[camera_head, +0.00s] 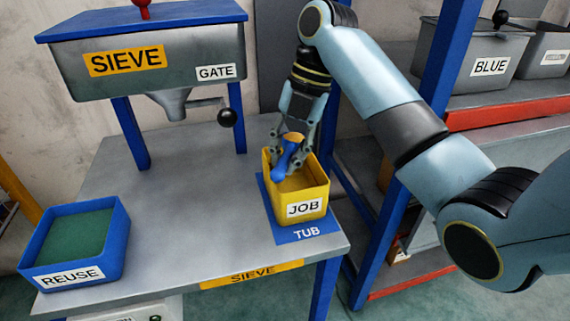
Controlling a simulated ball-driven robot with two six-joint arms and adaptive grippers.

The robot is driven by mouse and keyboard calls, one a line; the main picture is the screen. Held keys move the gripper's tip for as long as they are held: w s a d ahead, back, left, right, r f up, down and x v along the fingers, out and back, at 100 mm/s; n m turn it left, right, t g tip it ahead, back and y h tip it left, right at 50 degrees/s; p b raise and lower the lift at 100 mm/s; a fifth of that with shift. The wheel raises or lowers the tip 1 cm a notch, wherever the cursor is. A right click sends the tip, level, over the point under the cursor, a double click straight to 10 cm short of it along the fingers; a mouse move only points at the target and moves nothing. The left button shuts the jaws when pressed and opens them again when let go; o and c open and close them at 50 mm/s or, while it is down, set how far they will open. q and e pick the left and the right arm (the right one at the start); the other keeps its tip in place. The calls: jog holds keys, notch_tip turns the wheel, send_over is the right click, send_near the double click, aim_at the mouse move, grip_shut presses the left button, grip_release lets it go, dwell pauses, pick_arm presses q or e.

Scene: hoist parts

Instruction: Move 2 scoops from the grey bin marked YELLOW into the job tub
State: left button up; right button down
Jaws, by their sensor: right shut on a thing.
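The yellow job tub (318,192) stands on the blue TUB mat (286,234) at the right end of the grey table. My right gripper (289,160) points down over the back left part of the tub and is shut on a scoop. The scoop's blue part (283,174) hangs down between the fingers into the tub's opening, and its orange-tan part (294,138) is at the top. The tub's inside looks yellow; I cannot tell how much material it holds. No label reading YELLOW can be seen. My left gripper is not in view.
The sieve (200,58) with its GATE lever knob (227,117) stands at the back left. A blue REUSE tray (117,244) is at the front left. A grey BLUE bin (459,51) and another bin (546,57) with an unreadable label sit on the right shelf. The table's middle is clear.

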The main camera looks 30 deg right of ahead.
jog(key=f+t+y+b, duration=0.1)
jog(key=b, duration=0.5)
jog(key=shift+s+d+f, duration=0.1)
jog(key=shift+d+f, duration=0.05)
pick_arm(q)
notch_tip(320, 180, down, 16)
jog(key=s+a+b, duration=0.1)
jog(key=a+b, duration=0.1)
jog(key=b, duration=0.8)
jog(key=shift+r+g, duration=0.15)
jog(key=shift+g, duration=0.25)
pick_arm(e)
jog(key=t+y, duration=0.2)
jog(key=t, duration=0.1)
jog(key=m+t+y, duration=0.1)
jog(key=t+y, duration=0.4)
jog(key=shift+s+d+f+m+t, duration=0.1)
jog(key=shift+s+f+m+t, duration=0.05)
jog(key=shift+s+m+t, duration=0.2)
